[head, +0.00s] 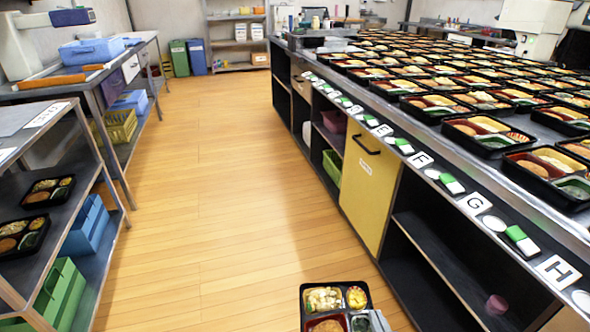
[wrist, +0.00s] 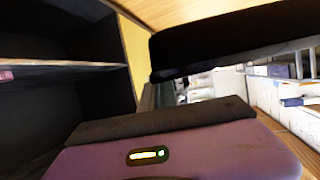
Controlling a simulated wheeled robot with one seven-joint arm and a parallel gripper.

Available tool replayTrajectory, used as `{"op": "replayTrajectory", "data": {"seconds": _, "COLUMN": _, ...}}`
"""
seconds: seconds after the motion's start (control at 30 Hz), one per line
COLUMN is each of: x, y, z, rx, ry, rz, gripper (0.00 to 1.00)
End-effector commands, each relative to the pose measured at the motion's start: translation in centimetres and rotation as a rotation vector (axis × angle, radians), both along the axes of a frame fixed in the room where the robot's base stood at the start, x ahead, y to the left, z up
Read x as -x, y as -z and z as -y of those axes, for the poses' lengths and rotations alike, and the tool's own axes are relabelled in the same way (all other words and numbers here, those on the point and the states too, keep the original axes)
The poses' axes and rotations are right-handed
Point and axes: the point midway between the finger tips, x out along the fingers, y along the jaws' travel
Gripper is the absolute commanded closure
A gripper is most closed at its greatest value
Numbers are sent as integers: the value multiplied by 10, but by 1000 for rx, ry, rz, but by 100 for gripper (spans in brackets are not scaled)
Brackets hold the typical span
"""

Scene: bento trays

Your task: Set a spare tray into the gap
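A black bento tray (head: 346,286) with several kinds of food is at the bottom of the head view, above the floor. My gripper (head: 377,321) shows only as a grey piece at its right edge and appears shut on it; the fingertips are mostly hidden. In the wrist view the dark underside and wall of the tray (wrist: 235,42) lie close in front of the camera. Two more filled trays stand on the left rack, an upper one (head: 47,177) and a lower one (head: 44,218). The gap cannot be made out clearly among the counter trays.
A long counter (head: 420,148) on the right carries many trays in rows, with letter cards (head: 471,202) along its edge. Open shelves (head: 440,245) and a yellow door (head: 365,195) are below it. The wooden floor (head: 220,190) between rack and counter is clear.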

Motion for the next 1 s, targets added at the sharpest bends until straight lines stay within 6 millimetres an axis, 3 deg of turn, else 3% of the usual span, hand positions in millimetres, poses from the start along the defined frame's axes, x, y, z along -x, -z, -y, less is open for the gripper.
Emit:
{"op": "replayTrajectory", "data": {"seconds": 0.37, "x": 22, "y": -57, "z": -5, "rx": -10, "ry": -4, "rz": 6, "gripper": 100}}
{"op": "replayTrajectory", "data": {"seconds": 0.8, "x": 66, "y": -136, "z": -4, "rx": -11, "ry": -3, "rz": 5, "gripper": 100}}
{"op": "replayTrajectory", "data": {"seconds": 1.0, "x": 81, "y": -160, "z": -1, "rx": -5, "ry": 0, "rz": 5, "gripper": 100}}
